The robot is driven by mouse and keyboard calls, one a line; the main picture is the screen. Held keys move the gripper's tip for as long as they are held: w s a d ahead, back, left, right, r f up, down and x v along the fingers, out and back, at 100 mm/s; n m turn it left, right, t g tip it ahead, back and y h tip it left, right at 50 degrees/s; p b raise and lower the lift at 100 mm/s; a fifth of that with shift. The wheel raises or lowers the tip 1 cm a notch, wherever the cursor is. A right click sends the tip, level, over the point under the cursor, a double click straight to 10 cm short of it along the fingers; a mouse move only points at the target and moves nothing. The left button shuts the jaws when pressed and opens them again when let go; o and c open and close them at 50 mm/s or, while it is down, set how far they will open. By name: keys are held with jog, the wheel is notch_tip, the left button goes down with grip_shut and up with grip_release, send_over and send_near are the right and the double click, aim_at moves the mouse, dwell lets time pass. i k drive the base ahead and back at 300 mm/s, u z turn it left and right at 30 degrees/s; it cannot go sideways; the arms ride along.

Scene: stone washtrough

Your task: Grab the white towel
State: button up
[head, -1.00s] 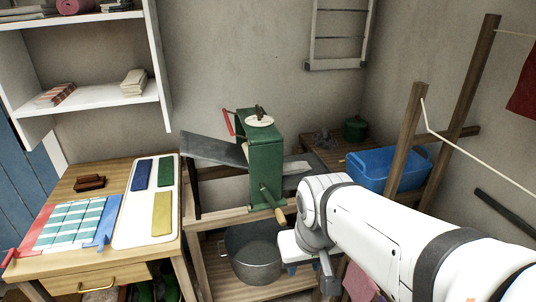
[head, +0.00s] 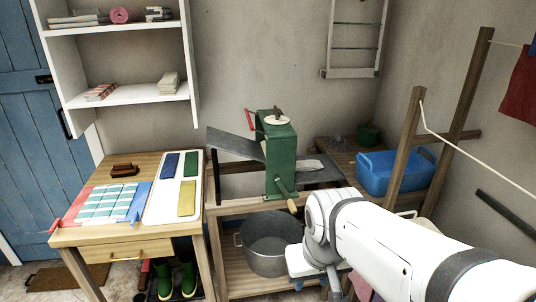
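A small whitish cloth-like piece (head: 308,165) lies on the dark board to the right of the green wringer (head: 280,155); I cannot tell for sure that it is the white towel. A cream folded stack (head: 168,83) sits on the lower white shelf at the upper left. My gripper (head: 312,286) hangs low in front of the bench, right of the grey metal pot, apart from both cloths. Its fingers are small and partly hidden, so its opening does not show.
A wooden table (head: 95,238) at left holds a checked cloth, a white tray (head: 157,208) with coloured strips, and a brown brush. The grey pot (head: 275,262) stands on the bench's lower shelf. A blue tub (head: 385,180) and wooden posts with a line stand at right.

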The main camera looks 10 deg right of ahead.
aim_at(309, 164)
jog(key=u, duration=0.05)
jog(key=i, duration=0.9)
jog(key=z, duration=0.1)
